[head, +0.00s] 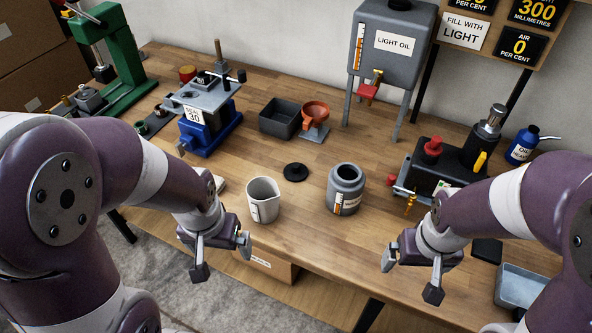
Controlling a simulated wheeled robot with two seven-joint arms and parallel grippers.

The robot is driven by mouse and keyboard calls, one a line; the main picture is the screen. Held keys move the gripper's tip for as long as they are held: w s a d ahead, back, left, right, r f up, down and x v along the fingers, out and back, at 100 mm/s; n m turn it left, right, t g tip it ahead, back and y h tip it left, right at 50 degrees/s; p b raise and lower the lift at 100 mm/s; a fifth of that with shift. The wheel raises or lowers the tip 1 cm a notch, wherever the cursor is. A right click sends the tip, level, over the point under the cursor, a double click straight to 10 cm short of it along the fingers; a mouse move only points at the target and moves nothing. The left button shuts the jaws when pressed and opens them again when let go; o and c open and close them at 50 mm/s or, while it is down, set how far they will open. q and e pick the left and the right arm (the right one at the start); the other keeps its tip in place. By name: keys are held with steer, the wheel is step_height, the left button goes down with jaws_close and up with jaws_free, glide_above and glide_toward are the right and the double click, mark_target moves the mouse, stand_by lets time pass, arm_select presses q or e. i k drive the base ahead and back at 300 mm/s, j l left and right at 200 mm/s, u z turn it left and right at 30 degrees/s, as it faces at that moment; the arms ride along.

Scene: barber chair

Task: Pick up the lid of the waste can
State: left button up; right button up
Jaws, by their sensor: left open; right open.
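A small black round lid with a knob (295,172) lies flat on the wooden table, between a white measuring jug and a grey can. The grey can (346,190) stands upright with its mouth open and a label on its front, too small to read surely. My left gripper (221,258) is open and empty, in front of the table edge, lower left of the lid. My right gripper (411,275) is open and empty, near the front edge, lower right of the can. Neither gripper touches the lid or can.
The white jug (264,199) stands close in front of the lid. Behind are a dark bin (280,118), an orange funnel (315,113) and a light oil tank (388,45). A black pump unit (440,165) is at right, a blue press (210,130) at left.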

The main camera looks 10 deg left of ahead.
mark_target(295, 172)
steer(key=j+z, duration=0.15)
steer(key=z, duration=1.35)
steer(key=k+j+z, duration=0.1)
steer(key=j+z, duration=0.2)
steer(key=k+j+z, duration=0.1)
steer(key=j+z, duration=0.2)
steer(key=j, duration=0.2)
steer(key=k+j+z, duration=0.15)
steer(key=j+z, duration=0.2)
steer(key=k+j+z, duration=0.3)
steer(key=k+j, duration=0.1)
steer(key=j, duration=0.15)
steer(key=k+j, duration=0.15)
steer(key=j, duration=0.1)
